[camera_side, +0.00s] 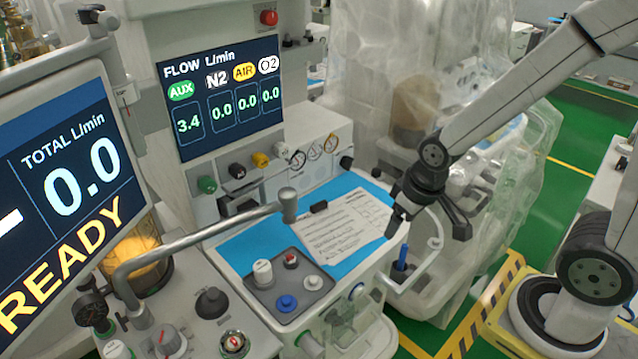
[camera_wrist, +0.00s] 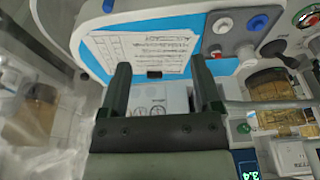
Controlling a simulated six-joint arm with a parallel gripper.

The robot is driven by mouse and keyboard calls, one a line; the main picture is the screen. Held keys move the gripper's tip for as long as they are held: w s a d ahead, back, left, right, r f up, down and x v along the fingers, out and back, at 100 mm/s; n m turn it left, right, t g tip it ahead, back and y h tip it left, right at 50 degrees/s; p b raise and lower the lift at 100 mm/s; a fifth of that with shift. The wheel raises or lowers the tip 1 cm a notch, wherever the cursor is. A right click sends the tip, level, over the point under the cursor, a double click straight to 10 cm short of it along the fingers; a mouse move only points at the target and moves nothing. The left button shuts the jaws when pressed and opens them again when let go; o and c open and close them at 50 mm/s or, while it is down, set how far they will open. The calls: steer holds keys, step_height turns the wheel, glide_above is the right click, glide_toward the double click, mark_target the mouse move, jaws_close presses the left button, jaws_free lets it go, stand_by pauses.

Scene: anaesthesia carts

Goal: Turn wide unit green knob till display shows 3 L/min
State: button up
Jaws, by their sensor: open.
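The green knob (camera_side: 207,185) is on the front of the unit below the FLOW L/min display (camera_side: 222,97), at the left of a row of knobs. The display shows AUX 3.4, with N2, AIR and O2 at 0.0. In the wrist view the green knob (camera_wrist: 243,128) is right of the fingers, and a corner of the display (camera_wrist: 247,165) shows 3.4 upside down. My gripper (camera_side: 429,215) is open and empty, right of the blue worktop and well apart from the green knob. Its fingers (camera_wrist: 158,75) also show in the wrist view.
A grey rail (camera_side: 205,235) crosses in front of the unit. A paper sheet (camera_side: 345,228) lies on the blue worktop (camera_side: 245,248). Black, yellow and grey knobs sit beside the green one. A large READY screen (camera_side: 75,190) stands at left. Plastic-wrapped equipment (camera_side: 410,60) stands behind.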

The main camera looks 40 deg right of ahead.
mark_target(211, 188)
steer(key=w+a+n+t, duration=0.1)
steer(key=w+a+t, duration=0.2)
steer(key=w+a, duration=0.2)
steer(key=w+a+n+t, duration=0.1)
steer(key=w+a+t, duration=0.3)
steer(key=w, duration=0.6)
steer(key=w+a+n+t+y, duration=0.1)
steer(key=w+a+t, duration=0.3)
steer(key=w+a, duration=0.3)
steer(key=shift+w+a+r, duration=0.1)
steer(key=shift+w+r, duration=0.25)
steer(key=shift+w, duration=0.25)
steer(key=a+t, duration=0.1)
steer(key=a, duration=0.1)
steer(key=w+a+t, duration=0.1)
steer(key=a+t, duration=0.1)
steer(key=shift+w+a+n+t+h, duration=0.15)
steer(key=shift+w+n+t+h, duration=0.05)
steer(key=shift+n+t+h, duration=0.1)
steer(key=shift+a+r+t, duration=0.1)
steer(key=shift+a+t, duration=0.3)
steer(key=shift+w, duration=0.15)
steer(key=shift+w, duration=3.75)
